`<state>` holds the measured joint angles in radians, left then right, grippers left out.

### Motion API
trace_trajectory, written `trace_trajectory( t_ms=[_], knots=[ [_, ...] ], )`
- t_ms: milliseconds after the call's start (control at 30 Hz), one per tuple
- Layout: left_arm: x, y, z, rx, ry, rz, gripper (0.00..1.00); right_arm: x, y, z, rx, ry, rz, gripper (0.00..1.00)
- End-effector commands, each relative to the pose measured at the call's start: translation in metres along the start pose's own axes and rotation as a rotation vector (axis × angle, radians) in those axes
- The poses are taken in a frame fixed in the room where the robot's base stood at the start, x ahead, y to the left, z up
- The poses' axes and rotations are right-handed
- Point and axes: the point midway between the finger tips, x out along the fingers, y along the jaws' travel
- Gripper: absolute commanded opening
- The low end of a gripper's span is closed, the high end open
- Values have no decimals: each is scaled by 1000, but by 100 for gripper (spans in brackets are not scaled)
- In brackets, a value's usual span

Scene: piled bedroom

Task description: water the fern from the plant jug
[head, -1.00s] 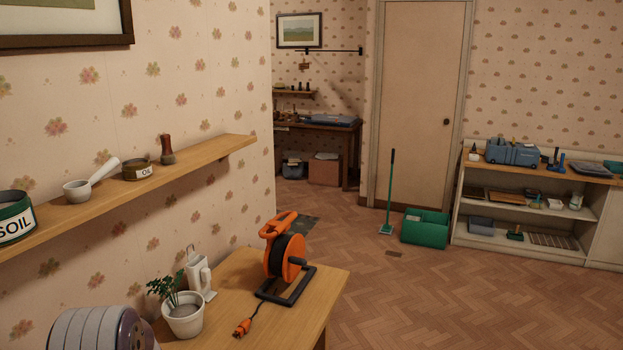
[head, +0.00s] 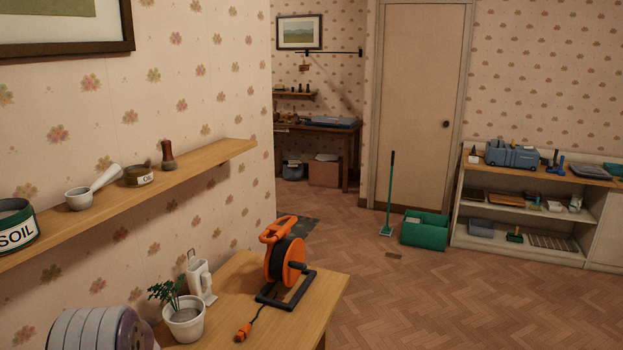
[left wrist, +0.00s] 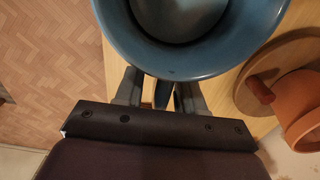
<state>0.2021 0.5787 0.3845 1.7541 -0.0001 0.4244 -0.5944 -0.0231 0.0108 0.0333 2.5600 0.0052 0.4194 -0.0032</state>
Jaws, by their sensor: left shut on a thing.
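A small green fern (head: 168,292) grows in a white pot (head: 185,325) on the wooden table in the head view. In the left wrist view my left gripper (left wrist: 160,92) is shut on the handle of a wide blue vessel (left wrist: 180,62), which I take for the plant jug. Its round rim and grey-blue inside face the camera, and its far side is cut off. I cannot tell whether it touches the surface below. The left gripper and this vessel do not show in the head view. My right gripper is in neither view.
An orange cable reel (head: 285,262) stands on the table (head: 230,318), right of the fern. A white jug-shaped thing (head: 200,282) is close behind the pot. A shelf (head: 195,162) with a SOIL tin (head: 15,232) runs above. A terracotta pot (left wrist: 300,108) lies beside the blue vessel.

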Motion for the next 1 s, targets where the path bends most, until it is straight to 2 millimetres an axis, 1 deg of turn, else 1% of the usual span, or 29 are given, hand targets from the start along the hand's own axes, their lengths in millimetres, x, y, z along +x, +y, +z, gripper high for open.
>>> trace_trajectory(
  t_ms=[367, 1000],
  knots=[
    [-2, 0, 0, 0, 1, -1, 0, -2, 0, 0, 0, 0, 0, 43],
    [-38, 0, 0, 0, 2, -1, 0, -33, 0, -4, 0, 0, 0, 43]
  ],
)
